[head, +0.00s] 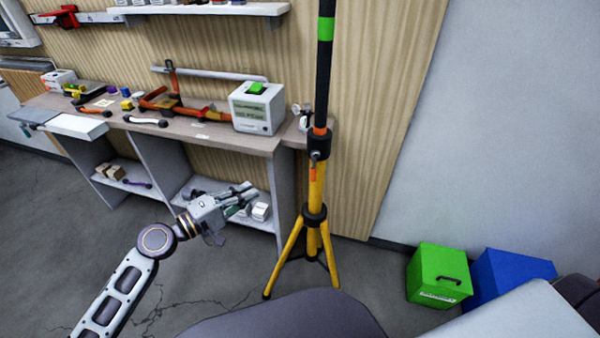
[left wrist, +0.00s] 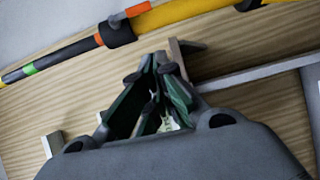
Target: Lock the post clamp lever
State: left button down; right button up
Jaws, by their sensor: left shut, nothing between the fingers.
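A yellow tripod stand (head: 317,188) holds an upright black post (head: 324,70) with a green band. The black post clamp (head: 319,142) is around the stand's upper part. Its small orange lever (head: 313,173) hangs down along the yellow tube. In the left wrist view the clamp (left wrist: 117,30) and the orange-tipped lever (left wrist: 138,9) lie beyond the fingers, near the top. My left gripper (head: 250,193) is shut and empty, left of the stand and a little below the lever, apart from it. Its fingers (left wrist: 160,62) also show in the left wrist view. My right gripper is not in view.
A workbench (head: 205,132) behind my left gripper carries tools and a white box-shaped device (head: 258,108). Green (head: 438,275) and blue (head: 510,275) boxes stand on the floor at the right. The tripod's legs spread over the floor.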

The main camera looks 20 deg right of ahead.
aim_at(314, 167)
pick_arm(q)
jog(key=shift+s+d+r, duration=0.35)
jog(key=shift+d+r, duration=0.15)
jog(key=shift+r, duration=0.2)
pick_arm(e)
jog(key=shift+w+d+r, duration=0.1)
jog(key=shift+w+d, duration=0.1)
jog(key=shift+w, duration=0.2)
pick_arm(q)
jog(key=shift+d, duration=0.1)
